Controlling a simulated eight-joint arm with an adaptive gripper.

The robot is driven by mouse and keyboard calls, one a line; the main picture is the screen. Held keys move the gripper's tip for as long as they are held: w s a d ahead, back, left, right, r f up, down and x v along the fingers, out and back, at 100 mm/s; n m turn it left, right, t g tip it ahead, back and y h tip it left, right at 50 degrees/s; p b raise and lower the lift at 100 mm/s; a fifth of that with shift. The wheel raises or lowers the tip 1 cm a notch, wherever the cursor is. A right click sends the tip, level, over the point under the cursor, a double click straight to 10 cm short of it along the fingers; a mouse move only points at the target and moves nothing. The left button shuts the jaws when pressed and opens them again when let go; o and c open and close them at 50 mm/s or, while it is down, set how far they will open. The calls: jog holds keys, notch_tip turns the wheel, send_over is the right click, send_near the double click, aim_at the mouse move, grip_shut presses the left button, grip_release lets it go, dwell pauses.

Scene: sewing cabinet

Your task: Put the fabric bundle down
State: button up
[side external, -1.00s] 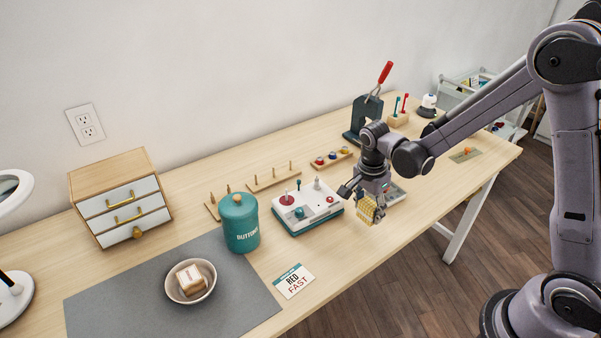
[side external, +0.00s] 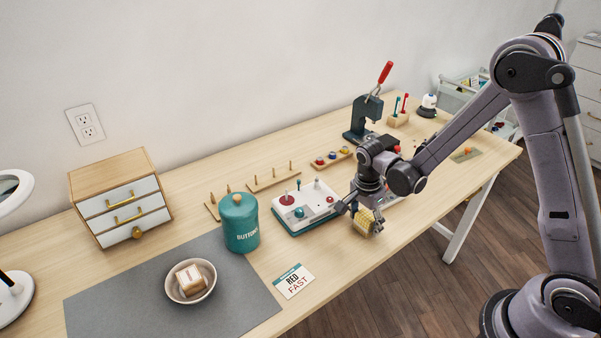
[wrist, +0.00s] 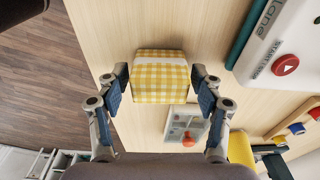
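The fabric bundle (side external: 364,223) is a small yellow and white checked block. It also shows in the wrist view (wrist: 160,80), between the two blue-padded fingers. My gripper (side external: 361,214) points down over the front part of the table, right of the white and teal machine.
The white machine (side external: 315,198) with red and teal knobs stands close on the left. A teal button canister (side external: 240,228), a card (side external: 294,281) and a bowl (side external: 182,292) on the grey mat (side external: 110,305) are further left. The table's front edge is near.

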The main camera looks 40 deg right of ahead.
aim_at(362, 218)
dwell(0.3)
notch_tip(362, 218, up, 12)
jog(key=a, duration=0.1)
jog(key=s+a+r+n+t+y, duration=0.1)
jog(key=s+r+n+t, duration=0.6)
jog(key=n, duration=1.1)
jog(key=s+a+r, duration=0.1)
jog(key=s, duration=0.3)
jog(key=shift+r, duration=0.4)
